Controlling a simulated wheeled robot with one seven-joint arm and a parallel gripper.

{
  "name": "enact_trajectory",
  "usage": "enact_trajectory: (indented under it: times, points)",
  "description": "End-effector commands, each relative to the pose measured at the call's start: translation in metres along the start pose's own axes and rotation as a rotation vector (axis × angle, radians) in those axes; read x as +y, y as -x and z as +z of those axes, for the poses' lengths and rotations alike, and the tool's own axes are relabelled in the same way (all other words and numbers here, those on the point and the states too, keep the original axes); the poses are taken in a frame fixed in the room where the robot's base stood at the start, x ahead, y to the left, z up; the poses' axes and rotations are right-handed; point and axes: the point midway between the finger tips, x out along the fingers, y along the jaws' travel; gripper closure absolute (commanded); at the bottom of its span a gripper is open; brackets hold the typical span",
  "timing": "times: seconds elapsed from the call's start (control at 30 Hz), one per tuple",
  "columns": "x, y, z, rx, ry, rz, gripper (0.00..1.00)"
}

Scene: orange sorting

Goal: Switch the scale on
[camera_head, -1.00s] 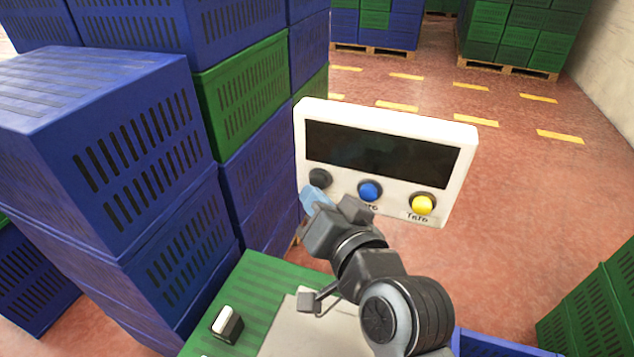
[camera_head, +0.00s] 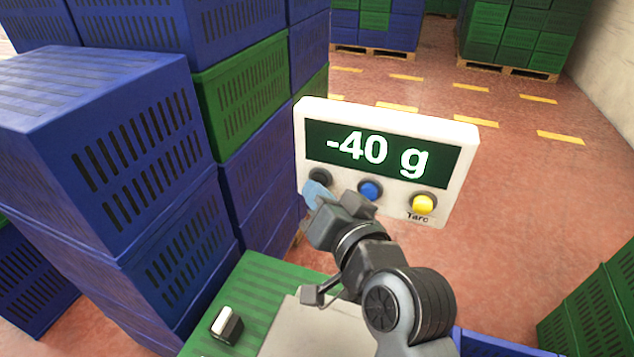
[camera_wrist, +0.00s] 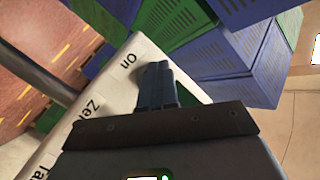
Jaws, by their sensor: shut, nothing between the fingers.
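The scale's white display panel (camera_head: 459,131) stands upright in the middle of the head view. Its screen (camera_head: 380,152) is lit and reads "-40 g". Below the screen sit a dark button (camera_head: 320,176), a blue button (camera_head: 370,190) and a yellow button (camera_head: 423,203) with a label that looks like "Tare". My gripper (camera_head: 312,192) is shut and empty, its light-blue fingertips at the dark left button, partly covering it. In the wrist view the shut fingers (camera_wrist: 157,85) reach over the panel (camera_wrist: 112,92) beside the "On" label. The button under the fingertips is hidden there.
Stacked blue crates (camera_head: 110,150) and green crates (camera_head: 243,85) stand close on the left of the panel. A green surface with a small black-and-white object (camera_head: 227,325) lies below. Open red floor (camera_head: 520,190) is behind and right.

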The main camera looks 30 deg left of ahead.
Motion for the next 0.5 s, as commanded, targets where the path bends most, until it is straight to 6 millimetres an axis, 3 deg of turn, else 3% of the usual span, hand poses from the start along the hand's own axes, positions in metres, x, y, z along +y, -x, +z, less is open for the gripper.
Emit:
enact_trajectory:
  times: [0.5]
  points:
    - [-0.0042,0.0064,0.0025,0.001,0.001,0.002,1.0]
